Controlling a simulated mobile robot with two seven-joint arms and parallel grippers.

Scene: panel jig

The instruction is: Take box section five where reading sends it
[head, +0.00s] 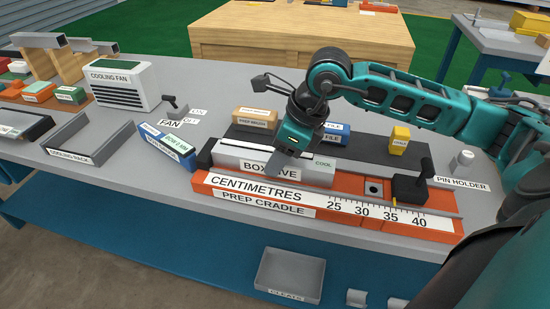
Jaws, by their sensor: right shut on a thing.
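The grey box section five (232,163) lies along the orange prep cradle (308,212), behind its white centimetre scale (300,200). My right gripper (276,160) comes down from above and is shut on box section five. The cooling rack (97,144), an empty grey tray, stands to the left. The cooling fan (122,84) is behind it. My left gripper is not in view.
A fan switch (174,107) stands between rack and cradle. A black lever block (411,187) is at the cradle's right. Blue and orange labelled blocks, a yellow block (400,140) and a pin holder (463,162) are around it. A grey tray (290,274) is below the bench.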

